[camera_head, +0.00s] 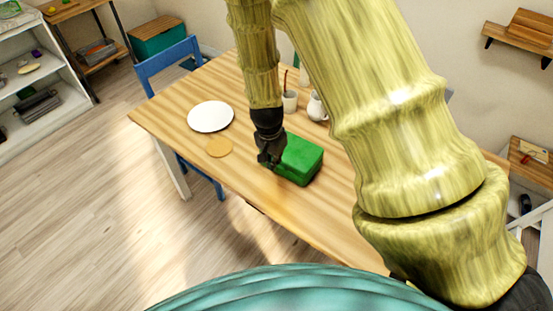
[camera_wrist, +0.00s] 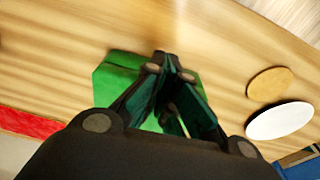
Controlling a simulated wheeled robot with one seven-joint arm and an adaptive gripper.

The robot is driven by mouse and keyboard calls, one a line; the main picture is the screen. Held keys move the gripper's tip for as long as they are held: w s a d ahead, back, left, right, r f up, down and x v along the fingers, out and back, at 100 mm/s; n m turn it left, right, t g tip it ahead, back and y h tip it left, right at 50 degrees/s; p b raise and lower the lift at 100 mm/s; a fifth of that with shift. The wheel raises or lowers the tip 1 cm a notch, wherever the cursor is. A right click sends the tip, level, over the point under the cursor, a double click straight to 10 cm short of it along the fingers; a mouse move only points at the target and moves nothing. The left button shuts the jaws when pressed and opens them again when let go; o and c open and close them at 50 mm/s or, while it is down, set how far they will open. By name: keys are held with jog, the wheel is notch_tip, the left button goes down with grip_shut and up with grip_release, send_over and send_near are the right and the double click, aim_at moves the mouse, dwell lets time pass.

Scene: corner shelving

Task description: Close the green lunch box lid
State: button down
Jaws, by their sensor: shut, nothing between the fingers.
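The green lunch box (camera_head: 304,155) sits on the wooden table, right of my gripper (camera_head: 269,163). Its top looks flat and level, with the lid seemingly down. My gripper hides its left side, so I cannot tell whether the lid is fully shut. In the wrist view the green lunch box (camera_wrist: 113,82) lies behind and below my gripper (camera_wrist: 168,64), whose dark fingers come together over it. The fingers are shut and empty, at or very near the box; contact is unclear.
A white plate (camera_head: 210,116) and a round tan disc (camera_head: 219,147) lie on the table (camera_head: 172,109) left of the box. A cup (camera_head: 290,101) and a white jug (camera_head: 317,107) stand behind it. A blue chair (camera_head: 160,63) is at the table's far left side.

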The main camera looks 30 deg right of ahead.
jog(key=s+a+r+b, duration=0.2)
jog(key=s+a, duration=0.2)
jog(key=a, duration=0.3)
jog(key=shift+s+a, duration=0.15)
